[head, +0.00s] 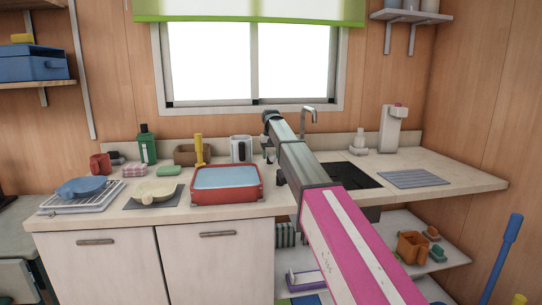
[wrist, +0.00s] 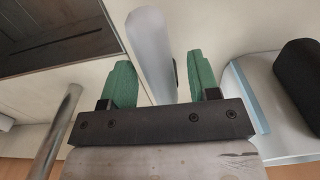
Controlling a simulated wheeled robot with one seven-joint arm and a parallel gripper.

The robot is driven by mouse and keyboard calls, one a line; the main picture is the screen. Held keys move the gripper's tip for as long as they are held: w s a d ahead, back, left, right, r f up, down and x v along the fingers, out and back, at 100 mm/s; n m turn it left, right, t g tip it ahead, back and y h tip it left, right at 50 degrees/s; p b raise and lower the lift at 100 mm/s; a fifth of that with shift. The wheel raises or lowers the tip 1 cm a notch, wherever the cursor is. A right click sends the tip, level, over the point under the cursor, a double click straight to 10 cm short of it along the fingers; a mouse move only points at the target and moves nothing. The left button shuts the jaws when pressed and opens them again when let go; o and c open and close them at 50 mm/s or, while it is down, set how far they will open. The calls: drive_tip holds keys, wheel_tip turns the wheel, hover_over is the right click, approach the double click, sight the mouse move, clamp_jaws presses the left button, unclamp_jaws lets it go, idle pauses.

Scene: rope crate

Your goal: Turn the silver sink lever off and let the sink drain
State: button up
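The dark sink (head: 350,176) is set in the counter, partly hidden behind my arm. Its silver spout (head: 309,112) rises behind my arm in the head view. In the wrist view, a smooth silver-grey post (wrist: 152,55), which looks like the sink lever, stands between my gripper's green fingers. My gripper (wrist: 162,82) is open, with one finger on each side of the post. A gap shows between the post and the right finger; I cannot tell whether the left finger touches it. The dark sink edge (wrist: 60,50) shows at upper left. The water level cannot be made out.
A white kettle (head: 240,149) stands just left of my gripper. A red tub (head: 212,196) sits on the counter to the left. A white dispenser (head: 392,130) and a grey mat (head: 413,178) are to the right of the sink. The window is behind.

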sight(271, 153)
wheel_tip(271, 153, up, 11)
idle(0.7)
drive_tip(key=shift+f, duration=0.1)
